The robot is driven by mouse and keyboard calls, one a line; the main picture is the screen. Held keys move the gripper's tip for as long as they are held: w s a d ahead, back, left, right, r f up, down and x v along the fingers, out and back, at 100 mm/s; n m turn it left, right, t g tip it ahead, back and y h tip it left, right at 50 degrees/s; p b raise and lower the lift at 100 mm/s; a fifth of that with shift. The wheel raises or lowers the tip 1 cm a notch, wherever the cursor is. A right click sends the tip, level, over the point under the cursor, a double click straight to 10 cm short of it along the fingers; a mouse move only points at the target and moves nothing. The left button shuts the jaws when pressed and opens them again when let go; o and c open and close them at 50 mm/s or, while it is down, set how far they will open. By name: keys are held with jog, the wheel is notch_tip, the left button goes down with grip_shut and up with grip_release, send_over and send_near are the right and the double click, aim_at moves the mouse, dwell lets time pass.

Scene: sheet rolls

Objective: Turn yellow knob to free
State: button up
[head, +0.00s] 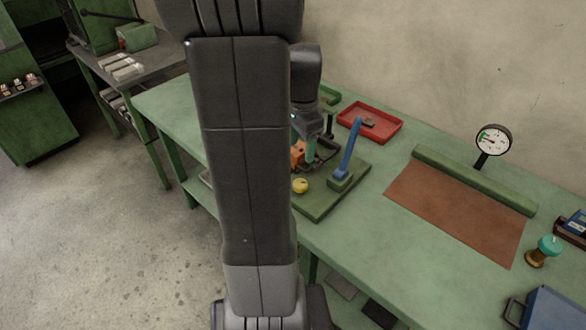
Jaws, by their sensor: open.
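The yellow knob (300,186) is a small round piece near the front edge of a green base plate (329,205) on the green bench. My gripper (310,155) is just behind and above the knob in the picture, apart from it, near an orange part (297,153) of the device. The jaws are open, with nothing seen between them. My arm hides the left part of the device. The knob is too small to read any mark or which way it is set.
A blue lever (349,150) stands upright right of my gripper. A red tray (369,123) lies behind it. A brown sheet (455,212), a green roll (474,180) and a dial gauge (493,140) are to the right. The bench front between plate and sheet is clear.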

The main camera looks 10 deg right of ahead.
aim_at(301, 182)
notch_tip(301, 182, down, 13)
jog(key=shift+s+r, duration=0.1)
jog(key=shift+s, duration=0.05)
dwell(0.4)
jog(key=c, duration=1)
